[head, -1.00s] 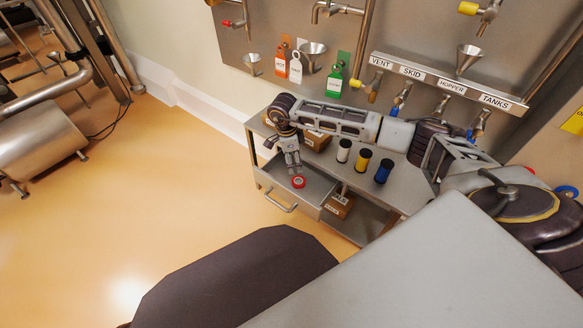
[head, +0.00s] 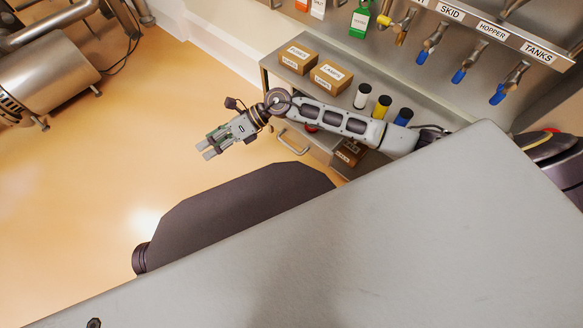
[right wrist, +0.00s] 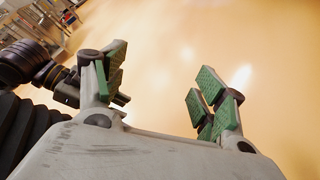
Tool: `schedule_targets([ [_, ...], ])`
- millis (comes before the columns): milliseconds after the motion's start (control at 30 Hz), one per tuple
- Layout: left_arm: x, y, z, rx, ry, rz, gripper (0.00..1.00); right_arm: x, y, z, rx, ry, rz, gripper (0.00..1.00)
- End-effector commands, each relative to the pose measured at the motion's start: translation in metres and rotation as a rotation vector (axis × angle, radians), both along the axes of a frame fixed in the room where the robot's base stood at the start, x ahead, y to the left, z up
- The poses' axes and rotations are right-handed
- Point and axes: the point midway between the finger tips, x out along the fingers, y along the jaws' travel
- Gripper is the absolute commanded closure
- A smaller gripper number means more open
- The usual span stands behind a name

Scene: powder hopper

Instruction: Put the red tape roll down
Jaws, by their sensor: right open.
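The red tape roll (head: 311,128) is mostly hidden behind my right arm in the head view; only a bit of red shows at the drawer (head: 292,141) of the steel cabinet. My right gripper (head: 205,150) is left of the cabinet, above the open floor and well apart from the roll. It is open and empty in the right wrist view (right wrist: 163,88), with its green pads apart and only floor between them. My left gripper is not in view.
On the cabinet top stand two labelled cardboard boxes (head: 298,58) (head: 331,74) and white (head: 362,96), yellow (head: 382,107) and blue (head: 403,117) rolls. Another box (head: 349,152) is on a lower shelf. The floor (head: 130,150) left of my gripper is clear.

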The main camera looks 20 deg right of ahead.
Motion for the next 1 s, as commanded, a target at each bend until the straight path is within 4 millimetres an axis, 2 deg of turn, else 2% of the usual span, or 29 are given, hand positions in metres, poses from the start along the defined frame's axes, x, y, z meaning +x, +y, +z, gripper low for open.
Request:
schedule_targets([
  [100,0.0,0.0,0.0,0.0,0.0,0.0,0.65,-0.001,0.02,0.028,0.18,0.084,-0.104,0.29],
  [233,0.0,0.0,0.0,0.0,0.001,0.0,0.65,0.005,0.028,0.057,0.361,0.187,-0.229,0.29],
  [367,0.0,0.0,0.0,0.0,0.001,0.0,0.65,0.016,0.025,0.08,0.53,0.302,-0.365,0.29],
  [533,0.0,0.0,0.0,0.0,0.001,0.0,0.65,0.032,0.007,0.097,0.73,0.474,-0.553,0.29],
  [767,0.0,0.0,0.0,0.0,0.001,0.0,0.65,0.051,-0.034,0.092,0.961,0.734,-0.828,0.29],
  [867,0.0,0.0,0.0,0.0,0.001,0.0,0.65,0.055,-0.055,0.08,1.044,0.854,-0.951,0.29],
  [1000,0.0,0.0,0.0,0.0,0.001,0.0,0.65,0.055,-0.084,0.054,1.144,1.032,-1.129,0.29],
])
